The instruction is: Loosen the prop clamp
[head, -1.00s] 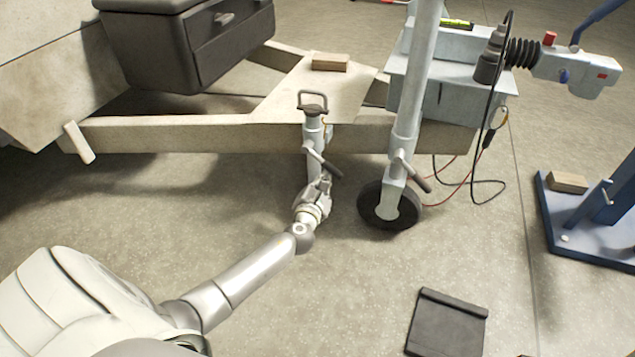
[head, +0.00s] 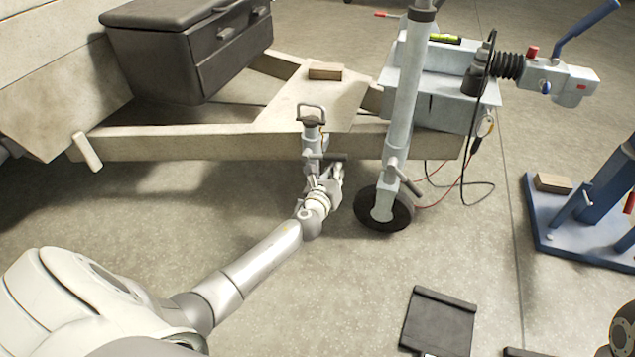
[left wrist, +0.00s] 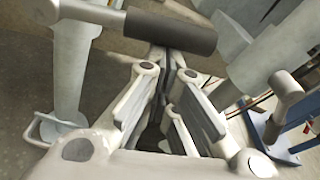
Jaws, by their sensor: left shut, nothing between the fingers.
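The prop (head: 311,140) is a grey upright tube with a loop handle on top, standing against the trailer's front beam. Its clamp handle (head: 332,156) is a dark-gripped bar pointing right, about level. In the left wrist view the dark handle grip (left wrist: 172,31) crosses just beyond the fingertips. My left gripper (head: 338,170) is just below the handle, beside the prop. Its fingers (left wrist: 174,62) are shut with nothing between them. I cannot tell whether the fingertips touch the grip. My right gripper is not seen.
The jockey wheel (head: 383,209) and its tube stand close to the right, with their own clamp handle (head: 409,181). The trailer beam (head: 230,143) runs behind. A blue stand (head: 575,235) is at far right. A dark flat plate (head: 438,322) lies on the floor in front.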

